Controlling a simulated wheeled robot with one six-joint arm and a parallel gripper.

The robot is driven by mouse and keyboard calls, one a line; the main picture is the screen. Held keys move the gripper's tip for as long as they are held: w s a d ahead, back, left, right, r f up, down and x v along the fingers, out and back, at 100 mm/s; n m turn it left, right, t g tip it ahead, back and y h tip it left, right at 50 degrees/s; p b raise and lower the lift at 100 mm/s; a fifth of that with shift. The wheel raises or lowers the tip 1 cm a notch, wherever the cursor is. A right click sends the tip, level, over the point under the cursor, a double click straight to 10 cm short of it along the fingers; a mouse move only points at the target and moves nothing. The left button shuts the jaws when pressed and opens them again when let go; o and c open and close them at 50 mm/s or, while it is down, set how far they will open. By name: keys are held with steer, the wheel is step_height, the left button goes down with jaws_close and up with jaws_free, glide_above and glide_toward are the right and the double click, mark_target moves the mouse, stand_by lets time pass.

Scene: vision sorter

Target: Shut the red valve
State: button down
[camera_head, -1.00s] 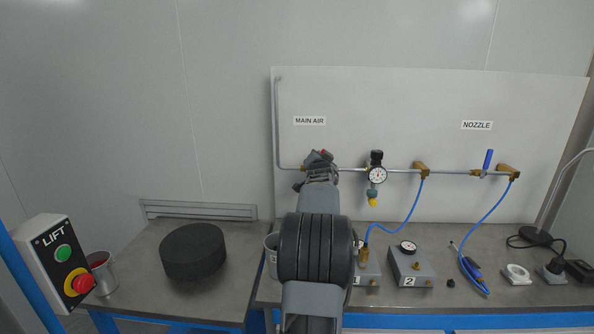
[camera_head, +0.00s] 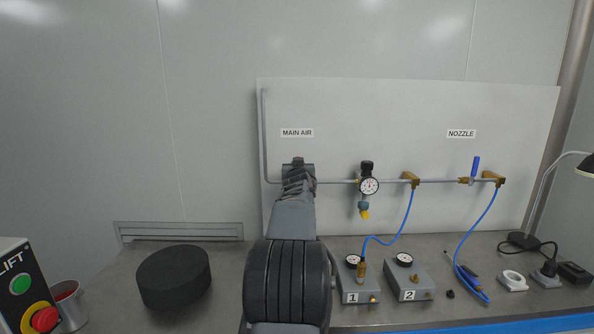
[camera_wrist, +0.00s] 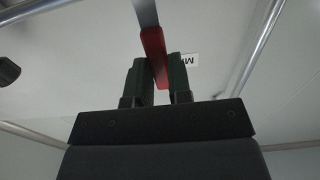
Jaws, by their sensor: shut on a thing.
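The red valve handle (camera_wrist: 153,45) shows in the wrist view, a red grip on a flat grey metal lever. My gripper (camera_wrist: 160,80) has its two dark green fingers on either side of the red grip's end and is shut on it. In the head view my gripper (camera_head: 298,172) is at the pipe just below the MAIN AIR label (camera_head: 297,133). It hides the red valve there, so I cannot tell from that view how far the lever is turned.
The pipe (camera_head: 335,182) runs right along the white panel (camera_head: 340,110) to a gauge regulator (camera_head: 368,185) and a blue-handled valve (camera_head: 475,168). Below are boxes 1 (camera_head: 370,287) and 2 (camera_head: 408,280). A black disc (camera_head: 173,277) lies on the left bench.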

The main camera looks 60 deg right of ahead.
stand_by(0.4)
steer(key=c, duration=1)
jaws_free()
steer(key=shift+w, duration=0.1)
steer(key=shift+c, duration=0.2)
steer(key=b+v, duration=0.1)
steer(key=v, duration=1.3)
steer(key=shift+w, duration=0.1)
